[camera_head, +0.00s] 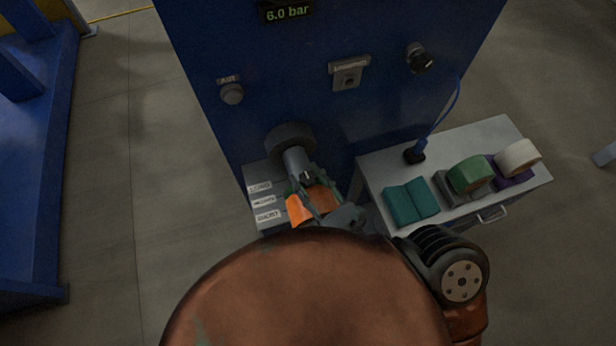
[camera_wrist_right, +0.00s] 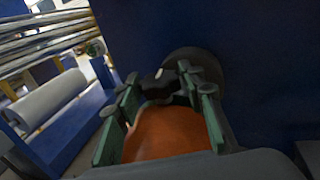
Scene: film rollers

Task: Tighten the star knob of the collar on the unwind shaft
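The unwind shaft (camera_head: 295,160) is a grey stub sticking out of the blue machine face, with a dark round disc (camera_head: 290,139) at its root. In the right wrist view the dark disc (camera_wrist_right: 212,68) is behind a small dark piece (camera_wrist_right: 160,82) with a pale mark. I cannot make out which part of it is the collar or its star knob. My right gripper (camera_head: 308,186) is at the shaft's free end. In the wrist view its green fingers (camera_wrist_right: 166,88) stand apart on either side of the dark piece; contact is unclear. My left gripper is not in view.
A grey surface with LONG (camera_head: 260,187), a middle label and SHORT labels is below the shaft. A grey cabinet (camera_head: 515,190) on the right holds teal pieces (camera_head: 411,202) and green (camera_head: 469,174) and white (camera_head: 517,157) rolls. My arm hides the foreground.

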